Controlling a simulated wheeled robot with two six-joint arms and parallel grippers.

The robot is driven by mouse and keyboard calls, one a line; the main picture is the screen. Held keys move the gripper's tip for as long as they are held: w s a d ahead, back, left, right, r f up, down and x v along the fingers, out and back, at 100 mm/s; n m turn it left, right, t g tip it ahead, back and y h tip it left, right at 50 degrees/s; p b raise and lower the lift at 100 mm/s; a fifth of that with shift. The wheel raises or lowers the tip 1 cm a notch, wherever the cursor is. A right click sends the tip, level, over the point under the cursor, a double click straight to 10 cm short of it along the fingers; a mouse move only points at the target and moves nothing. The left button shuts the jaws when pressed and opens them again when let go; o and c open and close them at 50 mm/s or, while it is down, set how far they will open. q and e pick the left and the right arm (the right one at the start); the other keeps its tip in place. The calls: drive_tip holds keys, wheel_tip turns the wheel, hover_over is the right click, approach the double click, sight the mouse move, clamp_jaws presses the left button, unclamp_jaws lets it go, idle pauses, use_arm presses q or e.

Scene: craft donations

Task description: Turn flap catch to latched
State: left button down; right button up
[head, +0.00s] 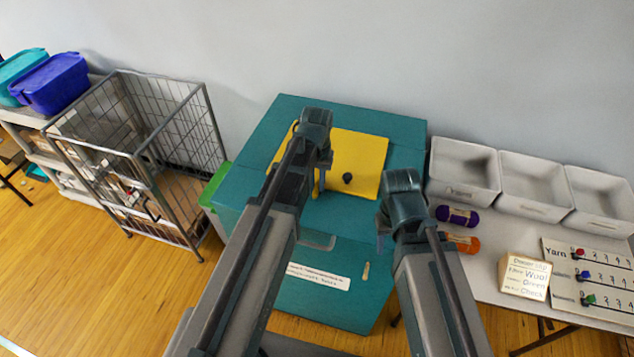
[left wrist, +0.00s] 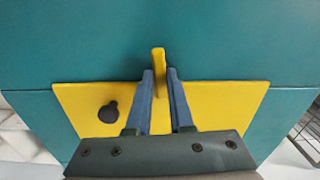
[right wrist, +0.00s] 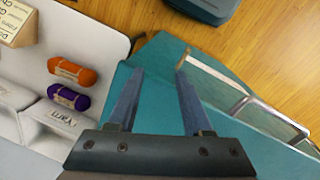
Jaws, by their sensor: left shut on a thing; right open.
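A teal donation box (head: 270,150) has a yellow flap (head: 362,150) on its top. A black round knob (head: 347,178) sits on the flap and also shows in the left wrist view (left wrist: 108,112). A small tan lever (head: 366,271) is on the box's front; it shows in the right wrist view (right wrist: 183,58). I cannot tell for sure which is the catch. My left gripper (left wrist: 160,85) is shut on the flap's upright yellow tab (left wrist: 158,60). My right gripper (head: 381,238) is open and empty, above the box's front right area.
A white label (head: 318,276) and metal handle (head: 318,240) are on the box's front. At right, a table holds white bins (head: 463,170), purple yarn (head: 457,216), orange yarn (head: 463,243), a sign (head: 525,277) and a counter board (head: 590,280). A wire cage (head: 140,150) stands left.

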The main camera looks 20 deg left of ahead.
sight(317, 186)
use_arm(q)
drive_tip(key=shift+m, duration=0.6)
drive_tip(key=c, duration=0.8)
unclamp_jaws()
wheel_tip(317, 186, up, 14)
drive_tip(key=p, duration=1.3)
drive_tip(key=shift+p, duration=0.4)
drive_tip(key=shift+f, duration=0.15)
